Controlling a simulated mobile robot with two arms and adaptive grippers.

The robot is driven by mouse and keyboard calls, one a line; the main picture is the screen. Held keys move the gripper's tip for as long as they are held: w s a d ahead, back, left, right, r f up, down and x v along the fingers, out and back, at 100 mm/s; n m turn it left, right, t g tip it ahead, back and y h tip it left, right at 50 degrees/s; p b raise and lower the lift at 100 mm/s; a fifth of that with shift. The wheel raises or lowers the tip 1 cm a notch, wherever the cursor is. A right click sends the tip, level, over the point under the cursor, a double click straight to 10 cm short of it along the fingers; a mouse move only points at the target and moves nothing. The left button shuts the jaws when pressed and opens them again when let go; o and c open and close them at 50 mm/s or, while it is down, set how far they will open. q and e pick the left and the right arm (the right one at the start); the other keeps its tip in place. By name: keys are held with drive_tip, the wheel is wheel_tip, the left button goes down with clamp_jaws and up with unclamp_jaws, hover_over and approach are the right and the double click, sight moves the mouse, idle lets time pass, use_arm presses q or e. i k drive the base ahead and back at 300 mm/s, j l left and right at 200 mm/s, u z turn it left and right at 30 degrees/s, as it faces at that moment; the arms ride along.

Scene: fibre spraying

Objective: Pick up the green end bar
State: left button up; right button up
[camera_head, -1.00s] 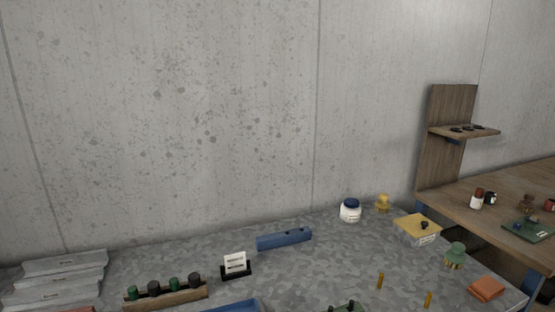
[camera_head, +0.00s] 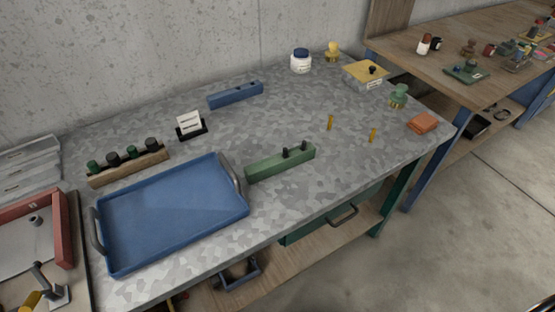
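The green end bar (camera_head: 281,163) lies on the grey metal table top (camera_head: 225,130), just right of the blue tray. It is a long green block with two dark knobs standing on its right half. Nothing covers it. Neither of my grippers shows in the head view.
The blue tray (camera_head: 172,212) with grey handles is left of the bar. A blue bar (camera_head: 235,95), a card stand (camera_head: 190,124) and a wooden rack (camera_head: 128,166) stand behind. Two brass pins (camera_head: 331,122) (camera_head: 373,135) stand to the right. Bare table surrounds the bar's back and right.

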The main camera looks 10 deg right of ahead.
sight(281, 163)
drive_tip(key=u, duration=0.25)
drive_tip(key=l+u, duration=0.95)
drive_tip(key=l, duration=0.15)
